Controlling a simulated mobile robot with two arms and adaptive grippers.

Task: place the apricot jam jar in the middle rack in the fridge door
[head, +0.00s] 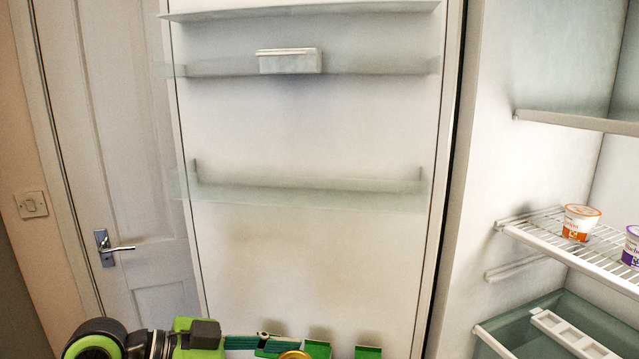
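A round gold lid (294,355), likely of the apricot jam jar, shows at the bottom edge. The jar's body and label are out of frame. My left gripper (272,350) reaches in from the left, with one finger against the lid's far side; its other finger is cut off. Two green pads (343,352), which look like my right gripper's fingertips, stand apart just right of the lid with nothing visible between them. The fridge door (310,125) is open. Of its three visible racks, the middle one (380,67) holds a white lidded box (289,61).
The lower door rack (300,193) and upper rack (300,10) look empty. The fridge interior is at right, with a wire shelf (545,228) holding an orange-lidded cup (580,222) and a purple cup (632,246). A green drawer (520,322) lies below.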

